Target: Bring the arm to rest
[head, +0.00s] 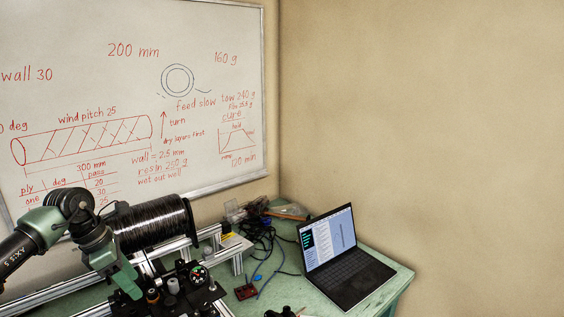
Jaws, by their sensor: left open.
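My left arm comes in from the left edge, green and black, and bends down in front of the winding rig. My left gripper (153,296) is at the lower end of this arm, low in the picture. It is open, and its fingertips are hard to tell apart from the dark parts around it. I see nothing clearly held in it. A spool of black carbon tow (153,224) lies on its side just behind the arm, partly hidden by it. My right gripper is not in view.
An aluminium frame (236,249) stands around the spool. Cables and small parts clutter the green table (391,292) behind and right of the rig. An open laptop (343,262) stands at the right end. A whiteboard (215,60) hangs on the wall behind.

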